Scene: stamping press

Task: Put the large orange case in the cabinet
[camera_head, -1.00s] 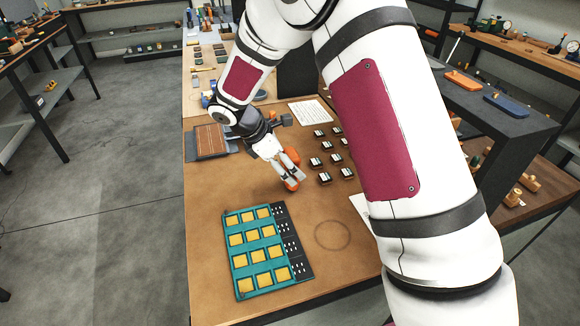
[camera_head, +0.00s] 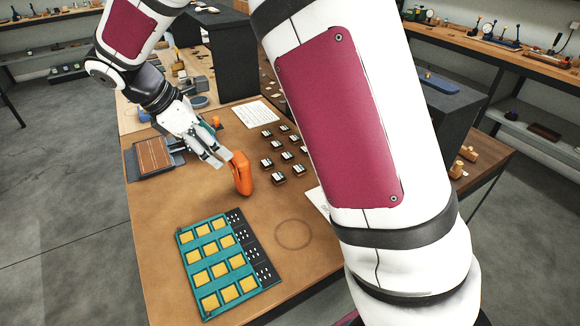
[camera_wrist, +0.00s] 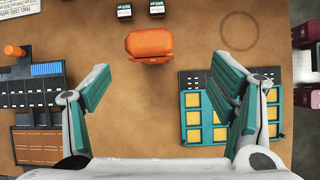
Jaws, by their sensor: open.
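An orange case (camera_head: 242,173) with rounded edges stands on the brown worktop. It also shows in the wrist view (camera_wrist: 149,46), at top centre. My gripper (camera_head: 220,156) is just left of the case in the head view, with its fingertips close to it. In the wrist view my gripper (camera_wrist: 165,82) is wide open with nothing between its teal-padded fingers, and the case lies beyond the fingertips. I cannot pick out the cabinet for certain; dark box-like furniture (camera_head: 222,48) stands behind the worktop.
A teal tray with yellow squares (camera_head: 189,236) lies near the front of the worktop. Several small dark blocks (camera_head: 279,177) stand right of the case. A small orange knob (camera_head: 216,121) and a brown panel (camera_head: 153,155) are farther left. My upper arm hides much of the right side.

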